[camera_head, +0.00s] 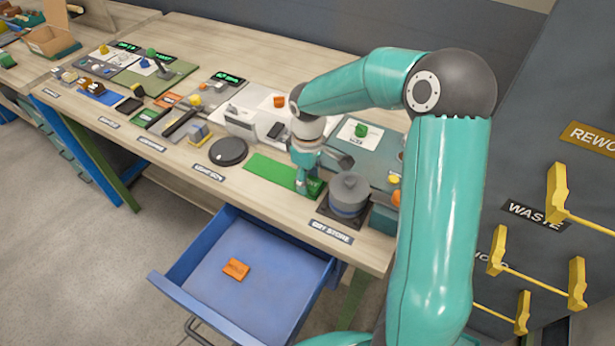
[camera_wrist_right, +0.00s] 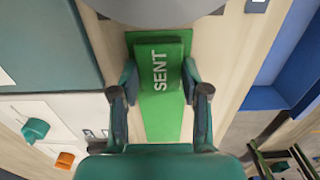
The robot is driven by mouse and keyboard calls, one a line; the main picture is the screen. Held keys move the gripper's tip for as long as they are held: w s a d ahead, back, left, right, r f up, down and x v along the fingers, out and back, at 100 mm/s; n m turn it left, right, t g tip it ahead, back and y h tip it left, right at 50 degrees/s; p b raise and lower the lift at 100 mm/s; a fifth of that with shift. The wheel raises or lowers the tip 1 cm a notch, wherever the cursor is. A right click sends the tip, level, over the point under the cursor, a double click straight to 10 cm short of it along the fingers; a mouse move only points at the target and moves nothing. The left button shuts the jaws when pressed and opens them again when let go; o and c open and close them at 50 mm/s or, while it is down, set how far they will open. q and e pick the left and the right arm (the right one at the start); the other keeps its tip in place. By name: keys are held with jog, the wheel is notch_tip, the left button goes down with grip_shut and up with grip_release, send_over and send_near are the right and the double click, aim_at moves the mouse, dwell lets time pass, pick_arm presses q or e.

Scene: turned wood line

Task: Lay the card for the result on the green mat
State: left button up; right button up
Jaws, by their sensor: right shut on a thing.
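The green mat (camera_head: 265,172) lies along the bench's front edge, and it also shows in the wrist view (camera_wrist_right: 160,126). My right gripper (camera_head: 305,187) is over the mat's right end, pointing down. In the wrist view its fingers (camera_wrist_right: 157,90) are shut on the sides of a green card (camera_wrist_right: 165,75) marked SENT. The card lines up with the mat, at or just above its surface; I cannot tell whether it touches. An orange card (camera_head: 236,269) lies in the open blue drawer (camera_head: 200,287). My left gripper is not in view.
A grey lidded pot (camera_head: 349,193) stands close right of my right gripper, near the DRY STORE label (camera_head: 330,231). A black round disc (camera_head: 228,151) lies left of the mat. The drawer juts out below the bench front. Yellow handles (camera_head: 557,195) project from the dark panel at right.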

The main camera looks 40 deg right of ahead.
aim_at(308, 181)
jog(key=o, duration=0.8)
jog(key=shift+o, duration=0.2)
notch_tip(308, 181, up, 12)
jog(key=shift+r, duration=0.15)
